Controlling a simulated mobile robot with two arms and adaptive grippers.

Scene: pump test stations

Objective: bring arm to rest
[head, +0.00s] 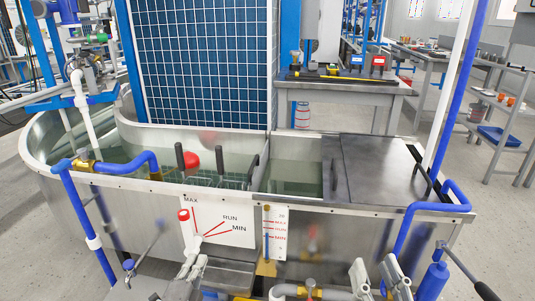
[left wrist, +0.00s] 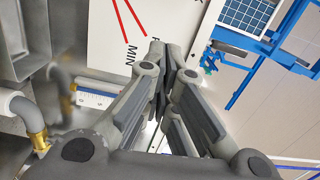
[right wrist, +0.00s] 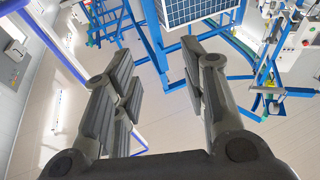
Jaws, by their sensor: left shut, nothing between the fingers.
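My left gripper (head: 197,246) is low in front of the white MAX/RUN/MIN panel (head: 238,216) on the metal tank. In the left wrist view its fingers (left wrist: 161,52) are together, with nothing seen between them, and the same panel (left wrist: 118,22) shows behind the tips. A red knob (head: 184,214) is near the MAX mark, above and left of this gripper. My right gripper (head: 375,266) is low at the tank's front right. In the right wrist view its fingers (right wrist: 156,55) are spread apart and empty.
The metal tank (head: 335,222) holds water and fills the middle. Blue pipes stand at its left (head: 88,215) and right (head: 402,232) front corners. A grey pipe (head: 310,292) runs low between the grippers. A bench (head: 345,87) stands behind.

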